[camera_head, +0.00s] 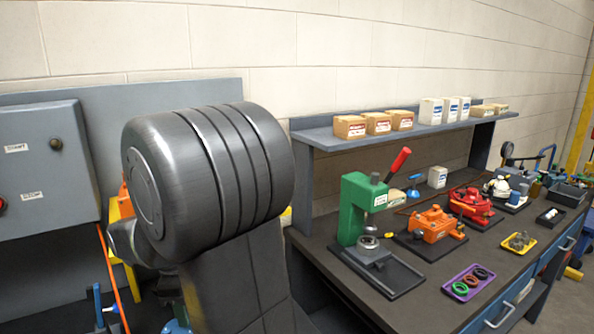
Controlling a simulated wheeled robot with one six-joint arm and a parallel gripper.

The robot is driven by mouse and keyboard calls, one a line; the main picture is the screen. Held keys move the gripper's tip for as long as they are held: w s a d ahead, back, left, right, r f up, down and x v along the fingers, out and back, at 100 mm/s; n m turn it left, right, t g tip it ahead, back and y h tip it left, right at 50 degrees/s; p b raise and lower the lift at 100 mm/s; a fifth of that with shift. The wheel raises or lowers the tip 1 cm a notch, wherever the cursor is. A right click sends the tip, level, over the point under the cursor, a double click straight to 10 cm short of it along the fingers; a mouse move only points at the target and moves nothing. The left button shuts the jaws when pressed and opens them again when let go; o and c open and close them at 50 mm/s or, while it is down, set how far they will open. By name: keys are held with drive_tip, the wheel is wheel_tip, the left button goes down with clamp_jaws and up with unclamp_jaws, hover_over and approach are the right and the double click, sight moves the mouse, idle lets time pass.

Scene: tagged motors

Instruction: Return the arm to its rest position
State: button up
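A large dark grey joint of my arm fills the left middle of the head view, with a link running down from it to the bottom edge. My gripper does not show, so I cannot see whether it is open or shut or holds anything. The arm hides part of the area behind it, including the left end of the workbench (325,268).
On the bench stand a green press (352,207) with a red lever, an orange motor (434,224), a red motor (471,203), a purple tray (468,282) and a yellow tray (519,243). A shelf (325,143) holds boxes. A grey cabinet (45,160) is left.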

drive_tip(key=n, duration=0.4)
drive_tip(key=shift+r+n, duration=0.1)
drive_tip(key=shift+n, duration=2)
drive_tip(key=shift+d, duration=0.1)
